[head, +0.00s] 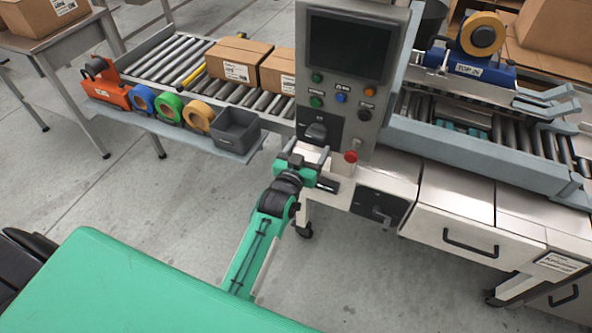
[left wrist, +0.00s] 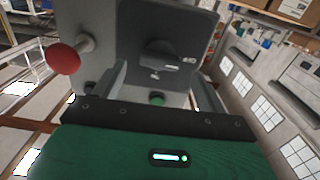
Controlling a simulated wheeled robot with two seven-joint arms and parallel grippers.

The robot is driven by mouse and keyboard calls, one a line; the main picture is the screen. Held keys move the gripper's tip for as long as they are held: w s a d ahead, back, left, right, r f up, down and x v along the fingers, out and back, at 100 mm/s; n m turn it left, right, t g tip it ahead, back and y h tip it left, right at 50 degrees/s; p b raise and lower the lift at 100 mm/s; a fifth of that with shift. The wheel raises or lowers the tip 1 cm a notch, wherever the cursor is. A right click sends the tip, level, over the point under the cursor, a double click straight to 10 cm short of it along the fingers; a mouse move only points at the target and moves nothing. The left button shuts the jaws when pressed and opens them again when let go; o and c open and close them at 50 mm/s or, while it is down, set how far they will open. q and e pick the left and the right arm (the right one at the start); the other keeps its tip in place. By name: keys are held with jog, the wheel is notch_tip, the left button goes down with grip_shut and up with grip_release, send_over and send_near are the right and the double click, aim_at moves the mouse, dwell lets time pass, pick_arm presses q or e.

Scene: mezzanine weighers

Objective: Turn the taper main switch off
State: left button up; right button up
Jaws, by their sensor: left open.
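A black rotary switch (head: 316,131) sits on a dark plate at the lower left of the grey control panel (head: 392,60). It also shows in the left wrist view (left wrist: 160,55), with small markings too blurred to read. My left gripper (head: 308,160) is open just below and in front of this switch. In the left wrist view the fingers stand on either side below the knob, and I see no grip on it. A second black switch (head: 381,213) sits on a dark plate lower on the machine. I cannot tell which label either carries. My right gripper is out of view.
A red mushroom button (head: 351,157) sticks out close beside my left gripper; it also shows in the left wrist view (left wrist: 64,58). Several buttons lie above the switch. A grey bin (head: 235,130) and tape rolls (head: 198,116) stand on a shelf to the left.

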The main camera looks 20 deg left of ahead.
pick_arm(q)
jog(key=s+b, duration=0.1)
jog(key=s, duration=0.8)
jog(key=shift+s+a, duration=0.15)
jog(key=shift+s, duration=0.15)
